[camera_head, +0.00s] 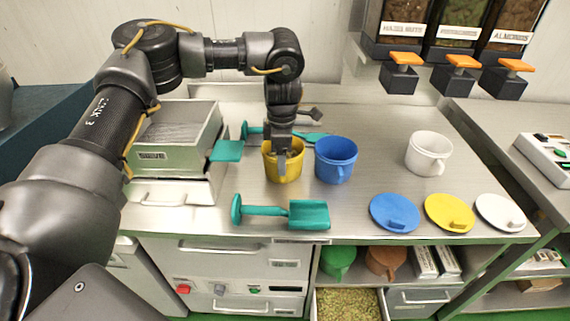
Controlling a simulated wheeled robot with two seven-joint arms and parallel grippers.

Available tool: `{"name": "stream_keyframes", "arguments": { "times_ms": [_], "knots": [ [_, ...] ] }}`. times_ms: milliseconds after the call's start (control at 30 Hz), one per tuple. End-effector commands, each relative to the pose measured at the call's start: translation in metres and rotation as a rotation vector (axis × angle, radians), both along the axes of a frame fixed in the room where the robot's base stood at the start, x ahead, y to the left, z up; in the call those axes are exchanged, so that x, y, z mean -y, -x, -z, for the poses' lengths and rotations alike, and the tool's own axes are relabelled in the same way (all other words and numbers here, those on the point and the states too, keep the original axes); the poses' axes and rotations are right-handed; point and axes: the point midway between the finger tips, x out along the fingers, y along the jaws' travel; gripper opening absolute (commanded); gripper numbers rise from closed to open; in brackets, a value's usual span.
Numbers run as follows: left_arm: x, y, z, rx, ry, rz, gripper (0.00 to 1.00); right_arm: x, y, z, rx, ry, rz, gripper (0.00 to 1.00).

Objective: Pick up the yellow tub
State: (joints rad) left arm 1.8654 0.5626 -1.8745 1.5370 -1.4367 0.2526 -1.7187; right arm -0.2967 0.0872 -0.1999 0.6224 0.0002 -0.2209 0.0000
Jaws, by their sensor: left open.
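The yellow tub (284,172) stands upright on the steel counter, left of the blue tub. Something brownish shows inside it, but I cannot tell what. My left gripper (282,160) points down at the yellow tub and its fingers overlap the tub's near side and rim. I cannot tell whether they touch it. The left gripper is open and hides part of the tub's opening. My right gripper is not in view.
A blue tub (336,161) stands close on the right, and a white tub (428,153) farther right. Teal scoops lie behind and in front (309,214). Blue (394,212), yellow (449,212) and white (500,212) lids lie along the front edge. A metal sieve box (174,146) stands left.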

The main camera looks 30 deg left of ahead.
Motion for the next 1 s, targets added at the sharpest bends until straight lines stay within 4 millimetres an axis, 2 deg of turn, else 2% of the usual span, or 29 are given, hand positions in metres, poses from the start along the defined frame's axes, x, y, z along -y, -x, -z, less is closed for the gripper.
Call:
{"name": "stream_keyframes", "arguments": {
  "times_ms": [167, 433, 733, 767, 1000],
  "knots": [
    [0.001, 0.000, 0.007, -0.002, 0.000, 0.001, 0.66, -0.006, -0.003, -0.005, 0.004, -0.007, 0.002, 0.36],
    [0.001, -0.001, 0.045, -0.003, -0.001, 0.002, 0.66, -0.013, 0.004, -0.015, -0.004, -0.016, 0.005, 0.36],
    [0.002, -0.002, 0.052, 0.000, 0.001, 0.002, 0.66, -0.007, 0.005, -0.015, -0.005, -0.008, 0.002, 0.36],
    [0.002, -0.002, 0.052, 0.000, 0.000, 0.002, 0.65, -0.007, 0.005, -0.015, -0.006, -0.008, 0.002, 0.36],
    [0.002, -0.002, 0.052, 0.000, 0.000, 0.002, 0.33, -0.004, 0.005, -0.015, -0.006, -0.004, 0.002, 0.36]
  ]
}}
